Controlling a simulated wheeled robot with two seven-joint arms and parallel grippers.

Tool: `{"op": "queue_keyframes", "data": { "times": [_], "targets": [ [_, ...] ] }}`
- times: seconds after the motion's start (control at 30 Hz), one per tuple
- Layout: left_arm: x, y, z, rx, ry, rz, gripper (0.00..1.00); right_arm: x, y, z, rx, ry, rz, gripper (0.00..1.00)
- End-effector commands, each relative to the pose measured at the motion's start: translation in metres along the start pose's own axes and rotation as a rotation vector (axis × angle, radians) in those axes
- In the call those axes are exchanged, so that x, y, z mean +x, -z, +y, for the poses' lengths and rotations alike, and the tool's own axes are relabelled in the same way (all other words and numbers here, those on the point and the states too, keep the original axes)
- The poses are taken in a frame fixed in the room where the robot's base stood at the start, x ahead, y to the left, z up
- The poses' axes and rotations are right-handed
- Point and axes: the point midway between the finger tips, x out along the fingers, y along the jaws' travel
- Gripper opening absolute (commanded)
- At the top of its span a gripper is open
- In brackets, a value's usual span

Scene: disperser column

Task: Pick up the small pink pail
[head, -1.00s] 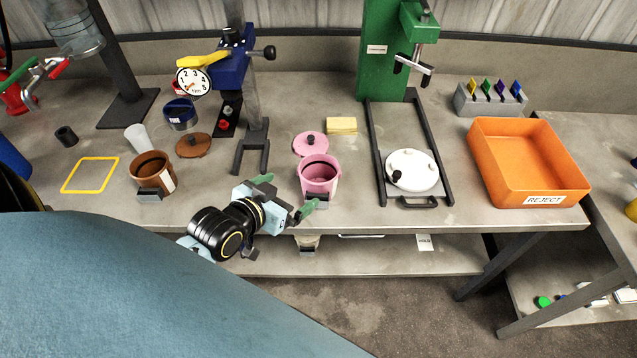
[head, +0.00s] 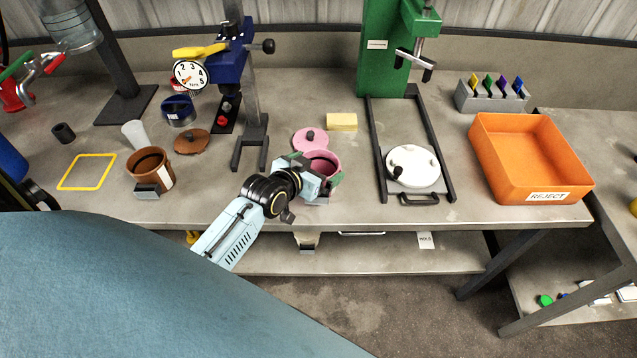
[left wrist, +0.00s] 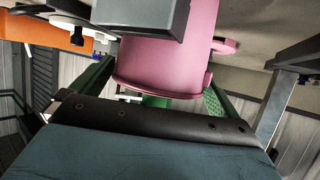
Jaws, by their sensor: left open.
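The small pink pail (head: 325,160) stands upright near the bench's front edge, partly hidden behind my left gripper in the head view. In the left wrist view the pail (left wrist: 165,60) fills the upper middle, with a dark grey block (left wrist: 140,15) on its near side. My left gripper (head: 318,173) is open at the pail, one green-padded finger to each side. In the left wrist view the fingers (left wrist: 155,97) flank the pail's wall; I cannot tell whether they touch it. My right gripper is not in view.
A pink lid (head: 310,140) and a yellow sponge (head: 342,121) lie behind the pail. A brown pot (head: 150,170) stands to the left. The green press's frame with a white disc (head: 413,166) is to the right, then an orange REJECT tray (head: 528,155).

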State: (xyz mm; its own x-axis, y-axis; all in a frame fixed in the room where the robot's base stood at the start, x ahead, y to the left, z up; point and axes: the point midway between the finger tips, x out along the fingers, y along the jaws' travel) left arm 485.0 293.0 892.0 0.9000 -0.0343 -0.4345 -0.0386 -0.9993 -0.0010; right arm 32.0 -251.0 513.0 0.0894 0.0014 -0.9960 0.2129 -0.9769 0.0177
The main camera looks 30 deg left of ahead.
Motion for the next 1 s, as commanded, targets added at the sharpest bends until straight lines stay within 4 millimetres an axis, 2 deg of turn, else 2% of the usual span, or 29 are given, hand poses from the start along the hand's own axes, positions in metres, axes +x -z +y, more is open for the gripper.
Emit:
{"op": "queue_keyframes", "data": {
  "times": [0.23,0.67,0.87,1.0],
  "targets": [
    [0.001,0.000,0.000,0.000,-0.001,-0.001,0.99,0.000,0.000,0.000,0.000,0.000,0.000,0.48],
    [0.001,0.000,0.000,-0.001,-0.001,-0.001,0.43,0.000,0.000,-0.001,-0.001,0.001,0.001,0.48],
    [0.001,0.000,0.000,0.000,0.000,0.000,0.43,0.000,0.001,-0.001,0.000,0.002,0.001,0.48],
    [-0.004,0.011,0.000,-0.001,-0.001,0.002,0.43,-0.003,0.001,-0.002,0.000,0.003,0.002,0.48]
  ]
}}
